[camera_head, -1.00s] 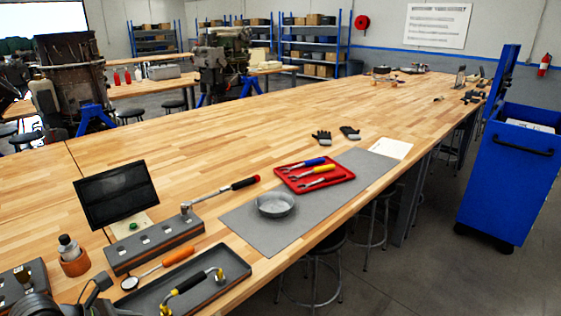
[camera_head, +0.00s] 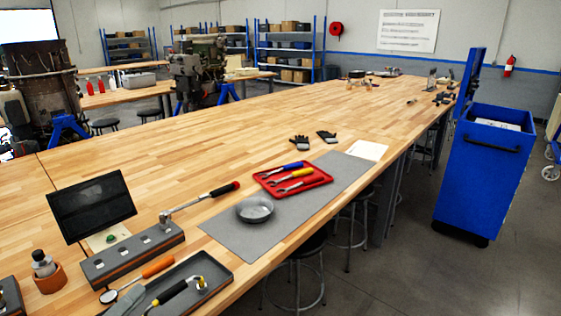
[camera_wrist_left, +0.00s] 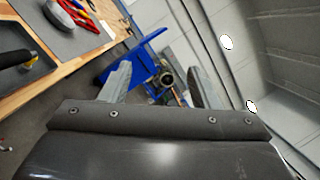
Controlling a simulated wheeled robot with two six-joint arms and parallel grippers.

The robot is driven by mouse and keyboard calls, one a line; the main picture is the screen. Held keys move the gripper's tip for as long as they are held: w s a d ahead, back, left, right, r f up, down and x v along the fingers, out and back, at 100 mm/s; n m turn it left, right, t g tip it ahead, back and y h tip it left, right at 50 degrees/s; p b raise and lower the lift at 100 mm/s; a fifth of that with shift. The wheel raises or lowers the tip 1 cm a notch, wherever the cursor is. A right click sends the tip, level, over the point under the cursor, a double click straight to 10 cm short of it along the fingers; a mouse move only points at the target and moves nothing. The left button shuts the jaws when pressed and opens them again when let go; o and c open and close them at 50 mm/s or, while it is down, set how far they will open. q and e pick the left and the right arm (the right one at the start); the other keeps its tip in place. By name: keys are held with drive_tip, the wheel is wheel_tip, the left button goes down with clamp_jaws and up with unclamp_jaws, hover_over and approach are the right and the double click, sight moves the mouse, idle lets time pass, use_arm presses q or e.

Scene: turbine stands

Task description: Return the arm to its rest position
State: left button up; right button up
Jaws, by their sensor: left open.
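My left gripper (camera_wrist_left: 160,84) shows in the left wrist view, with two grey fingers spread apart and nothing between them. It points out over the room, with the blue cart (camera_wrist_left: 135,58) beyond the fingers. The rest of the left arm is out of that frame. My right gripper is in neither view.
The long wooden table (camera_head: 250,120) bears a grey mat (camera_head: 228,232), a metal bowl (camera_head: 254,210), a red tool tray (camera_head: 318,181), a torque wrench (camera_head: 200,197) and a dark tablet (camera_head: 92,206). The cart (camera_head: 485,170) stands on the open floor at right.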

use_arm(q)
drive_tip(key=s+a+f+n+t+y, duration=0.1)
drive_tip(key=a+n+t+y, duration=0.1)
drive_tip(key=a+n+y, duration=0.45)
drive_tip(key=a+f+n+t+y, duration=0.1)
drive_tip(key=a+n+y, duration=0.2)
drive_tip(key=n+y, duration=0.7)
drive_tip(key=s+a+f+n+g+y, duration=0.2)
drive_tip(key=s+a+f+n+g, duration=0.25)
drive_tip(key=f+n+g, duration=0.4)
drive_tip(key=s+d+f+n+g+h, duration=0.3)
drive_tip(key=s+d+f+n+g, duration=0.15)
drive_tip(key=s+f, duration=0.3)
drive_tip(key=s+d+f+n+g+h, duration=0.3)
drive_tip(key=s+d+f+g, duration=0.15)
drive_tip(key=s+f, duration=0.3)
drive_tip(key=s+d+f+b+x, duration=0.1)
drive_tip(key=s+x, duration=0.2)
drive_tip(key=x, duration=1)
drive_tip(key=s+f+b+x, duration=0.1)
drive_tip(key=s+x, duration=0.2)
drive_tip(key=x, duration=1)
drive_tip(key=s+d+f+g+b, duration=0.1)
drive_tip(key=s+f, duration=1.3)
drive_tip(key=f, duration=0.1)
drive_tip(key=shift+s+d+f, duration=0.25)
drive_tip(key=shift+s+d, duration=0.15)
drive_tip(key=shift+g, duration=0.25)
drive_tip(key=shift+c, duration=0.5)
